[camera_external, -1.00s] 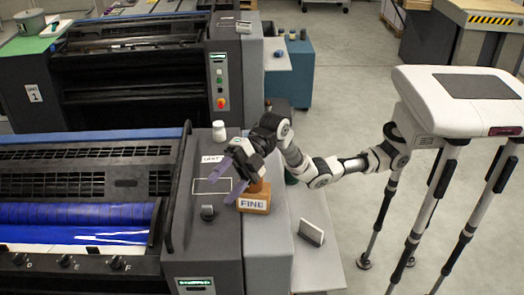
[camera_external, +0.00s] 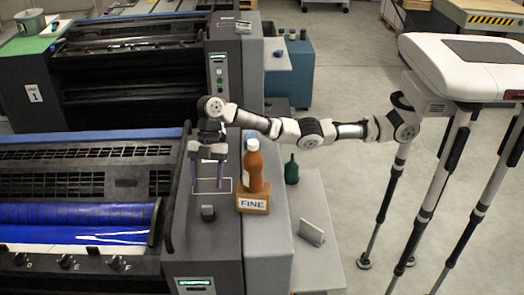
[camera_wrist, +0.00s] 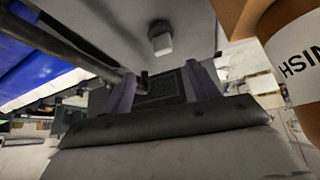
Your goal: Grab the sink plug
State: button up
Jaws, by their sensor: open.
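I cannot pick out a sink plug for certain. A small dark grey block-like piece (camera_external: 208,213) sits on the grey top of the near ink unit and may be it. A small grey piece (camera_wrist: 160,40), probably the same one, shows at the top middle of the wrist view. My gripper (camera_external: 207,186) points down over the white outlined rectangle on that top, behind the small piece in the external view. Its two purple fingers are apart and nothing shows held between them; they also show in the wrist view (camera_wrist: 160,72).
An orange-brown bottle (camera_external: 254,170) with a white cap stands on a wooden block labelled FINE (camera_external: 253,203), close right of my gripper. The blue roller (camera_external: 75,213) lies left.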

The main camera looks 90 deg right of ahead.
aim_at(207, 206)
jog(key=p+x, duration=0.1)
jog(key=x, duration=0.4)
jog(key=shift+a, duration=0.1)
jog(key=p+x, duration=0.1)
jog(key=x, duration=0.1)
jog(key=p+x, duration=0.1)
jog(key=x, duration=0.1)
jog(key=shift+s+a+f+p, duration=0.15)
jog(key=shift+s+f+p, duration=0.1)
jog(key=shift+f+p, duration=0.1)
jog(key=shift+a+f, duration=0.2)
jog(key=shift+f, duration=0.2)
jog(key=c, duration=1)
jog(key=shift+r, duration=0.1)
